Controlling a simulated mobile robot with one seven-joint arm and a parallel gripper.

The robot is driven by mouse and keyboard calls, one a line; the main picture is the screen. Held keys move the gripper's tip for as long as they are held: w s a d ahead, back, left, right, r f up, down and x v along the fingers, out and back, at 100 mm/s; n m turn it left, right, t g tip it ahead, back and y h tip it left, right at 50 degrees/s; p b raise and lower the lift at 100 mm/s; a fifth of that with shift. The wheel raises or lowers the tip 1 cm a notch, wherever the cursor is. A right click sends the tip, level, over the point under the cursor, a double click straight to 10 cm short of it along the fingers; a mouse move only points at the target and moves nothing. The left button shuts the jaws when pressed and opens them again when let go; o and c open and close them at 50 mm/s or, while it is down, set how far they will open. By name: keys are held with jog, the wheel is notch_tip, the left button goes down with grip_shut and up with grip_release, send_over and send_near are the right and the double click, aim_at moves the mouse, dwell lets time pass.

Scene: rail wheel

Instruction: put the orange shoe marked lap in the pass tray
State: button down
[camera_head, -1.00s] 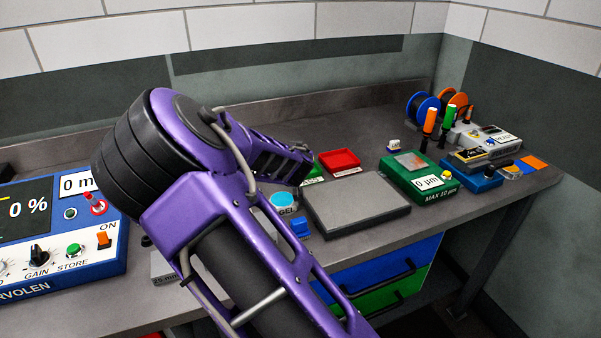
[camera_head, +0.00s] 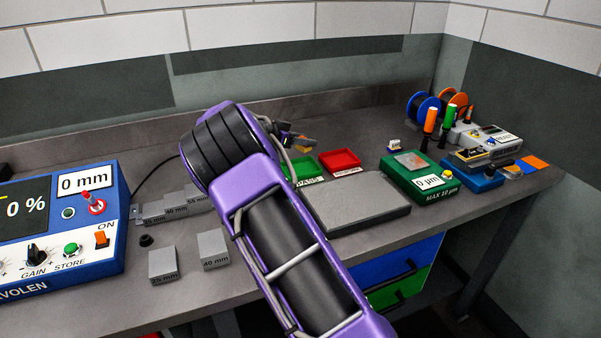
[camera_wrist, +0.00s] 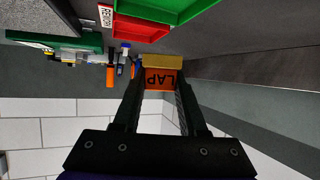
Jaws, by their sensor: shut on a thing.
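My gripper (camera_wrist: 160,88) is shut on the orange shoe (camera_wrist: 160,80), which has LAP printed on its face and a yellowish strip along one edge. In the head view a small orange bit of the shoe (camera_head: 303,146) shows past my gripper, mostly hidden by the wrist. The green tray (camera_head: 307,169) lies just below and beyond the gripper on the bench; its own label is not readable. In the wrist view the green tray (camera_wrist: 167,6) is at the top edge, and the shoe is held apart from it.
The red tray (camera_head: 340,160) is right beside the green one. A grey plate (camera_head: 360,204) lies in front of them. A green MAX 10 µm gauge (camera_head: 418,178) stands to the right. Grey step blocks (camera_head: 214,250) and the blue meter (camera_head: 70,240) are on the left.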

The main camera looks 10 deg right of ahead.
aim_at(301, 147)
jog(key=shift+a+r+m+g+h, duration=0.15)
jog(key=shift+r+m+g+h, duration=0.45)
jog(key=shift+m+g, duration=0.35)
jog(key=shift+s+a+r+m+g, duration=0.25)
jog(key=shift+r+m+g, duration=0.15)
jog(key=shift+m+g, duration=0.1)
jog(key=shift+s+a+r+m+g, duration=0.15)
jog(key=shift+s+r+m+g, duration=0.05)
jog(key=shift+r+m+g, duration=0.2)
notch_tip(301, 147, down, 10)
jog(key=shift+r, duration=0.1)
jog(key=c, duration=0.6)
grip_release()
jog(key=v, duration=1.2)
jog(key=shift+a, duration=0.15)
